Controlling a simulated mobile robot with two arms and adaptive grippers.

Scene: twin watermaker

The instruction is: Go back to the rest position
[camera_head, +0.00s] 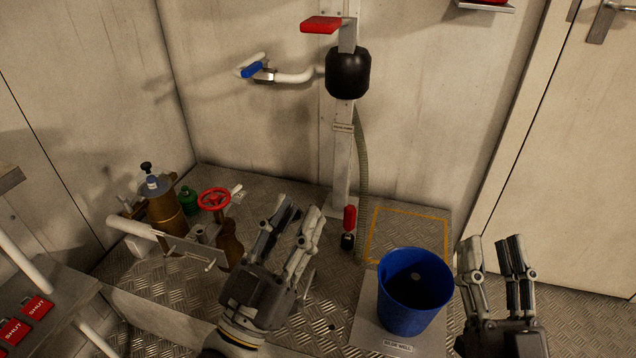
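My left gripper (290,217) is open and empty in the head view. It is over the metal tread floor, right of the red handwheel and left of the blue bucket. My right gripper (492,246) is open and empty, its fingers pointing up, just right of the blue bucket. The blue bucket (414,300) stands upright on a labelled metal plate (372,322). Neither gripper visibly holds anything.
A brown valve assembly with a red handwheel (213,199) stands at left. A post (342,170) carries a black round part (348,73), a red handle (321,25) and a blue-handled tap (252,69). A yellow-outlined floor square (408,221) is empty. A door (580,150) is at right.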

